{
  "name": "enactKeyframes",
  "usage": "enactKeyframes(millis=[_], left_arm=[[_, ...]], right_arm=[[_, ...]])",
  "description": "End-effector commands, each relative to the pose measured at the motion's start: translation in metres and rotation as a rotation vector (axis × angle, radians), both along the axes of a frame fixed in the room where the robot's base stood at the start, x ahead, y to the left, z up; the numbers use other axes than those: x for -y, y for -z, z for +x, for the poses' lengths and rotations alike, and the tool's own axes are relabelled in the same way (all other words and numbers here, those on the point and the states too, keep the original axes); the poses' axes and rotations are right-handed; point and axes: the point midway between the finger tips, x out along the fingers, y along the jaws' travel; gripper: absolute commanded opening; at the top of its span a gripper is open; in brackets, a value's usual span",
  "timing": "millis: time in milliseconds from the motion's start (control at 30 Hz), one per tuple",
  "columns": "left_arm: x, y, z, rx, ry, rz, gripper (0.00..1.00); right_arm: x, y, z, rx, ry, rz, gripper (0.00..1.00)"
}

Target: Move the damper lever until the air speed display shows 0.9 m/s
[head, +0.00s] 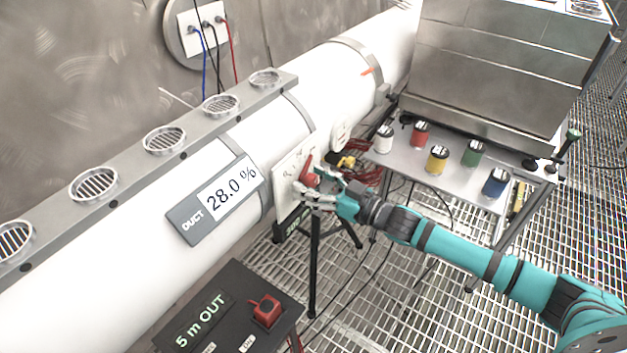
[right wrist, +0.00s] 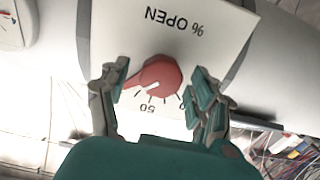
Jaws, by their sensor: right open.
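The red damper lever (head: 309,172) sits on a white dial plate (head: 284,190) at the side of the white duct. In the right wrist view the lever (right wrist: 158,74) is a round red knob with a pointer to the lower left, on a plate (right wrist: 188,45) marked "% OPEN". My right gripper (head: 315,188) is open, with one finger on each side of the knob; the wrist view shows the gripper (right wrist: 157,82) too, and I cannot tell whether it touches. A grey display (head: 228,198) labelled DUCT reads 28.0 %. My left gripper is out of view.
A black box (head: 222,325) showing "5 m OUT" with a red switch (head: 266,309) stands at the lower front. A tray table (head: 445,180) with several coloured jars stands right of the duct. A black tripod stand (head: 315,260) is under the plate. The grating floor (head: 420,290) is mostly open.

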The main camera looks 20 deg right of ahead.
Motion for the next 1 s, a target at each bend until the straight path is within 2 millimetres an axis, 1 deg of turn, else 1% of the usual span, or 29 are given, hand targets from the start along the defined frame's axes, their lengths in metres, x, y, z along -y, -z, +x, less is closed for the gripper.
enactKeyframes(millis=[167,200,600,633,833,1000], left_arm=[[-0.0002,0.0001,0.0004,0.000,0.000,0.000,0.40],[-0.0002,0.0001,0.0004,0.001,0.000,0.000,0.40],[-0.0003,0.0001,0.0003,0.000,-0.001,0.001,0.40],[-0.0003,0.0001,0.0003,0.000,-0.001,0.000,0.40],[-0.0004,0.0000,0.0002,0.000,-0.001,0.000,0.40],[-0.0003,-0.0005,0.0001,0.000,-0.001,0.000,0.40]], right_arm=[[-0.0001,0.0002,0.0000,0.000,0.000,0.000,0.64],[-0.0001,0.0001,0.0000,0.000,0.000,0.000,0.63],[0.0000,-0.0001,-0.0002,0.001,0.000,0.001,0.10],[0.0000,-0.0001,-0.0002,0.001,0.000,0.001,0.08],[0.0000,-0.0002,-0.0002,0.009,0.000,-0.010,0.08],[-0.0002,-0.0005,-0.0003,0.047,0.000,-0.059,0.08]])
